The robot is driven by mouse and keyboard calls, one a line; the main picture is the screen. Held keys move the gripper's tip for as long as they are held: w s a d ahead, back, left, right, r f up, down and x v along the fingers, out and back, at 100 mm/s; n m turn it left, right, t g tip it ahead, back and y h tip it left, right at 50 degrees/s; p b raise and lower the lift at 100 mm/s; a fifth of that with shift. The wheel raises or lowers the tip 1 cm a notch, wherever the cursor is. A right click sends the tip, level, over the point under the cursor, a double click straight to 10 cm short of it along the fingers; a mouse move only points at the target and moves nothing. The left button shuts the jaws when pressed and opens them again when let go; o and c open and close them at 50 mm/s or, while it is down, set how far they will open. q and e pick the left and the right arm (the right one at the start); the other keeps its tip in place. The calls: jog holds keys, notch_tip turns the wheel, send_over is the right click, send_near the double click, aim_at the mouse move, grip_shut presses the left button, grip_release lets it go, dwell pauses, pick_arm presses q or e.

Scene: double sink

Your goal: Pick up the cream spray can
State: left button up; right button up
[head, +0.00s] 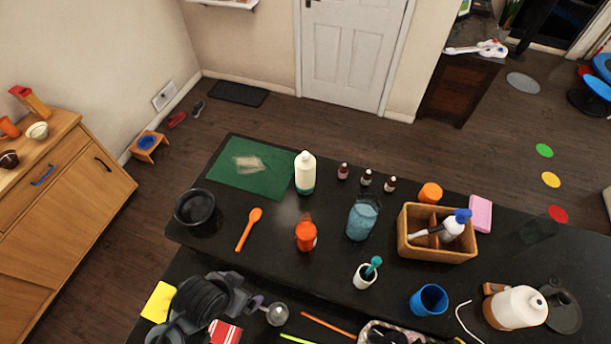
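A cream bottle-shaped can (305,168) with a green lower band stands upright on the dark counter, at the right edge of a green mat. It appears to be the cream spray can. A second cream container (517,307), with a brown base and handle, stands at the right front. I cannot make out a nozzle on either. I see neither of my grippers clearly in the head view, and nothing touches the cream can.
Near the can are small dark bottles (366,178), an orange jar (306,236), a blue glass jar (361,221) and an orange spoon (249,229). A wooden caddy (437,251) holds a white-and-blue bottle. Black ribbed clutter (199,299) fills the front left.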

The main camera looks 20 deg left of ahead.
dwell(0.3)
jog(key=o, duration=1.1)
jog(key=shift+a, duration=0.1)
jog(key=shift+c, duration=0.2)
jog(key=shift+w, duration=0.1)
